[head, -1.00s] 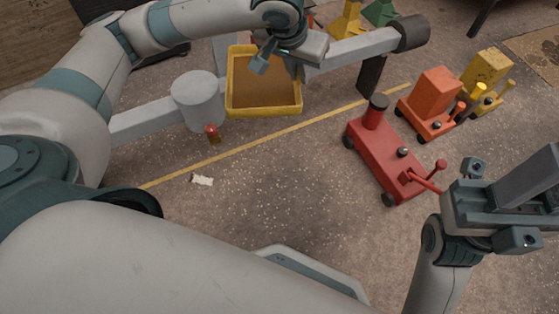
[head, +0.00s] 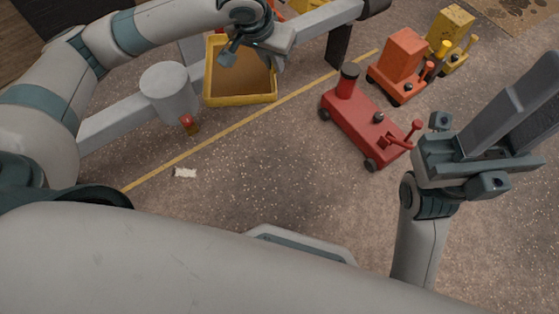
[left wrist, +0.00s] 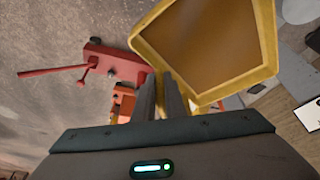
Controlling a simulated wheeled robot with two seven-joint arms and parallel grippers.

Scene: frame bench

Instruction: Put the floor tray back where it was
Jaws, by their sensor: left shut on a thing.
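The floor tray (head: 240,101) is yellow-rimmed with a plain brown inside and no contents that I can see. It is at the upper middle of the head view, in front of a grey beam. My left gripper (head: 275,62) is at its right side, shut on its rim. In the left wrist view the tray (left wrist: 148,40) is tilted in the picture, with the fingers (left wrist: 170,95) at its near edge. I cannot tell how high it is above the floor. My right gripper (head: 535,105) is at the right of the head view, its fingers apart and empty.
A grey beam with a round post (head: 168,92) stands at the tray's left. A red cart (head: 362,125), an orange cart (head: 402,55) and a yellow one (head: 450,30) stand to the right. A yellow floor line (head: 235,125) and a white scrap (head: 185,173) lie on otherwise open floor.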

